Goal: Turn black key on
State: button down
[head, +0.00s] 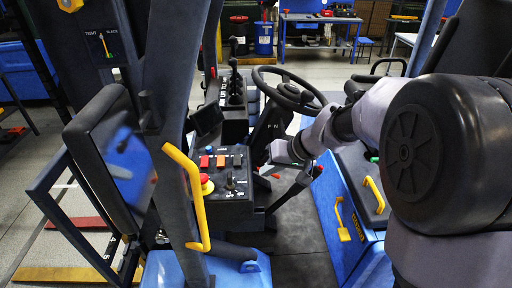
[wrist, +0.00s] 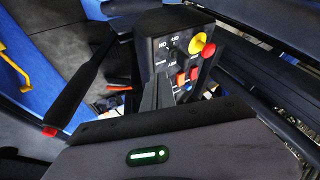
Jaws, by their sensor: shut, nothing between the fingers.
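The black key (head: 231,183) stands on the sloped face of a black control panel (head: 228,208), at its lower right in the head view. In the wrist view the panel (wrist: 150,55) is upside down, with white ON and OFF lettering. The key there is dark against the panel and hard to make out. My gripper (wrist: 157,80) is shut and empty, its fingers pointing at the panel face. The fingertips appear close to the lettering; I cannot tell whether they touch the key. In the head view my wrist comes in from the right, beside the panel.
A red emergency stop button (head: 206,184) on a yellow base and several red and orange rocker switches (head: 221,161) share the panel. A yellow grab handle (head: 193,200) stands at its left. The steering wheel (head: 289,91) is behind, the seat at right.

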aim_at(230, 181)
jog(key=w+a+f, duration=0.1)
jog(key=a+f, duration=0.1)
jog(key=w+a+f, duration=0.1)
jog(key=a+f, duration=0.1)
jog(key=a, duration=0.1)
jog(key=w+a+f, duration=0.1)
jog(key=a+f, duration=0.1)
jog(key=shift+w+a+f, duration=0.1)
jog(key=shift+w+a, duration=0.15)
jog(key=shift+w, duration=0.05)
jog(key=shift+a, duration=0.1)
